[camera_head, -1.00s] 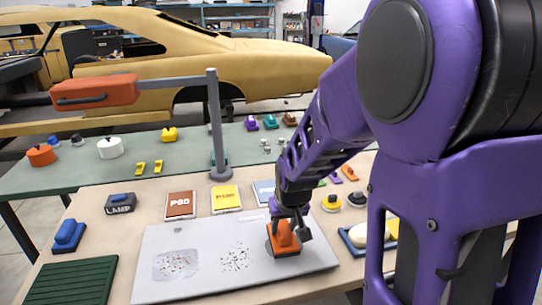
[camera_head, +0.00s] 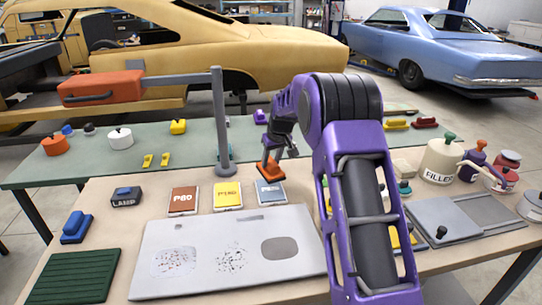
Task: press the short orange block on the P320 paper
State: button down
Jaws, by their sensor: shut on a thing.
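My gripper (camera_head: 275,152) is shut on the short orange block (camera_head: 269,169), gripping its raised top. The block is upright, with a dark base, over the far part of the blue paper (camera_head: 271,195), third in the row of sanding papers. The paper's label is small and hard to read, but its place fits P320. I cannot tell whether the block touches the paper or hangs just above it.
The brown P60 paper (camera_head: 183,201) and yellow paper (camera_head: 227,196) lie left of the blue one. A grey panel (camera_head: 205,280) with several worn patches lies in front. A grey post (camera_head: 220,125) stands behind. My arm hides the table's middle right.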

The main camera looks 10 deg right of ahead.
jog(key=shift+w+f, duration=0.1)
jog(key=shift+w, duration=0.25)
jog(key=shift+f+b, duration=0.7)
jog(key=shift+f, duration=2.2)
jog(key=shift+s+f+b, duration=0.1)
jog(key=shift+f+b, duration=0.4)
jog(key=shift+f, duration=0.05)
jog(key=shift+r+p, duration=1.3)
jog(key=shift+r, duration=2.25)
